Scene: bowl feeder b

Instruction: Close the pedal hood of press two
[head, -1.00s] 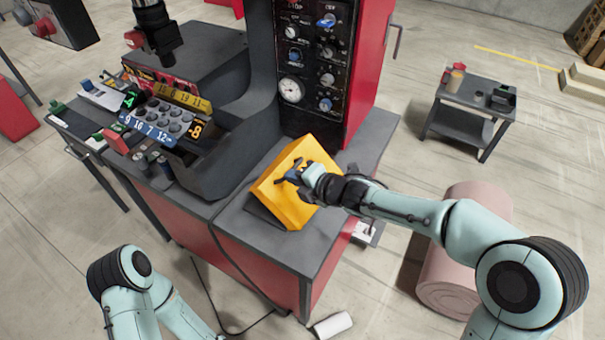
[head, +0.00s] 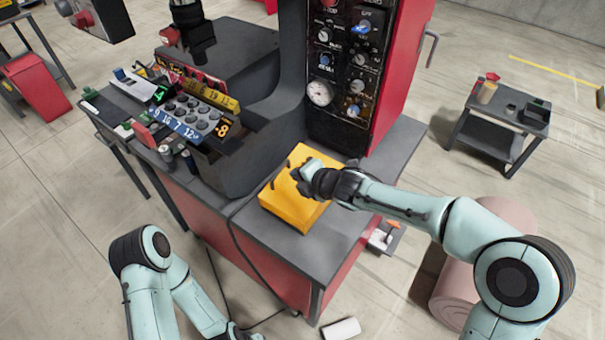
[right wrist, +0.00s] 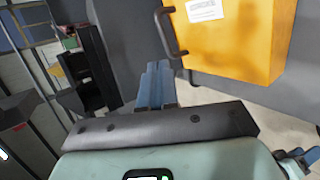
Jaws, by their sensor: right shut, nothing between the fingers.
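The yellow pedal hood (head: 301,214) sits on the grey bench of the press, and its lower edge appears down at the bench top. In the right wrist view the hood (right wrist: 235,45) shows a white label and a dark bar handle (right wrist: 165,32) on its side. My right gripper (head: 299,178) is over the hood's upper face in the head view and covers part of it. In the right wrist view its blue fingers (right wrist: 157,80) are together and empty, close to the handle; contact cannot be told.
The press's control panel (head: 345,75) rises behind the hood. A tray of numbered round parts (head: 190,115) is to the left.

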